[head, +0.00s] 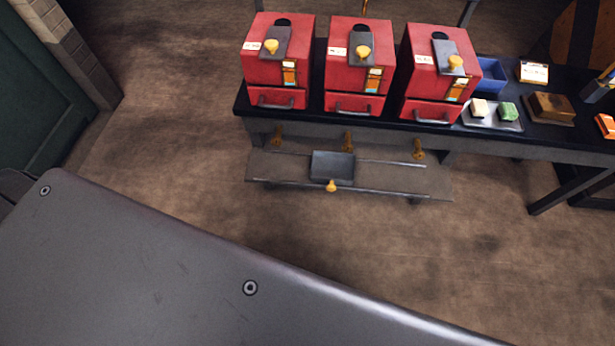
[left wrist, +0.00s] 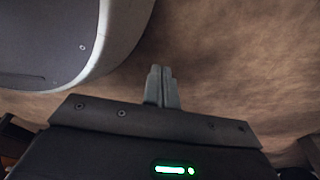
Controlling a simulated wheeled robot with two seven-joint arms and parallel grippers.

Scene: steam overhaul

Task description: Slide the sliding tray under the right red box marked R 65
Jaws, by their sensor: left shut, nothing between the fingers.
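The sliding tray (head: 333,167) is a small dark grey tray with a brass knob (head: 331,186) at its front. It sits on the low railed shelf (head: 400,180) beneath the bench, roughly below the middle red box (head: 355,70). The right red box (head: 432,82) stands on the bench up and to the right of the tray; its white label is too small to read. My left gripper (left wrist: 162,72) is shut and empty in the left wrist view, over bare brown floor, with no tray near it. My right gripper is in neither view.
The left red box (head: 272,70) completes the row on the bench. Brass pegs (head: 348,140) hang under the bench edge above the shelf. A blue bin (head: 491,75) and a metal plate with two blocks (head: 492,117) stand at the right. Floor before the shelf is clear.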

